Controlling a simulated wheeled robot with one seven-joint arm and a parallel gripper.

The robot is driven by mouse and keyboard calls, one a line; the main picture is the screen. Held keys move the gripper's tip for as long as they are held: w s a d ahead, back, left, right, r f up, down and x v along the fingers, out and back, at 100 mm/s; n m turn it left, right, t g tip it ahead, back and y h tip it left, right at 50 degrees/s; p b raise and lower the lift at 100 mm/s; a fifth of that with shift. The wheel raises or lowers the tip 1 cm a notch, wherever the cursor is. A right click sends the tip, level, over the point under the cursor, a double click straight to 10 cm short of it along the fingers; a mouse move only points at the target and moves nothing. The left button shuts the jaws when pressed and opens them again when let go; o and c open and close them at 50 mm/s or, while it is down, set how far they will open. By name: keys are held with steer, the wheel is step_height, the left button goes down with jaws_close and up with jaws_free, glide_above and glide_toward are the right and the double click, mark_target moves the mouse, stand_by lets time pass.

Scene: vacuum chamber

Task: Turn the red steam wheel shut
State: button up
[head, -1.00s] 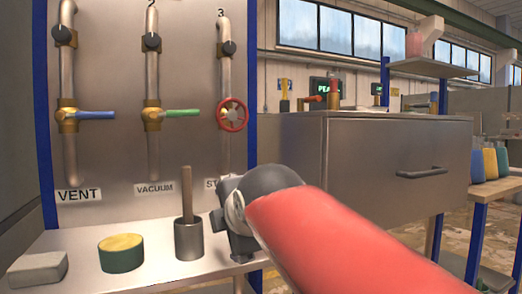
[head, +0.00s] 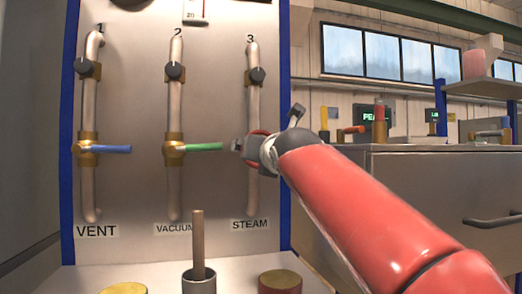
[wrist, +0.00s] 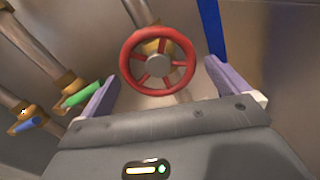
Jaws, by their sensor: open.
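The red steam wheel (wrist: 158,61) has a grey hub and several spokes, and sits on a brass fitting on pipe 3. In the wrist view it lies ahead of my gripper (wrist: 158,92), between and beyond the two pale purple fingers, which are spread apart with nothing between them. A gap seems to remain between the fingers and the rim. In the head view my gripper (head: 240,146) is in front of pipe 3, above the STEAM label (head: 250,224). It hides most of the wheel there; only a bit of red rim (head: 258,160) shows beside it.
The green vacuum lever (head: 203,147) points right, close to my gripper's left side; the blue vent lever (head: 110,149) is farther left. A cup with a wooden handle (head: 199,280) stands on the shelf below. A metal cabinet (head: 430,190) stands to the right.

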steer(key=shift+x, duration=1.2)
steer(key=c, duration=0.9)
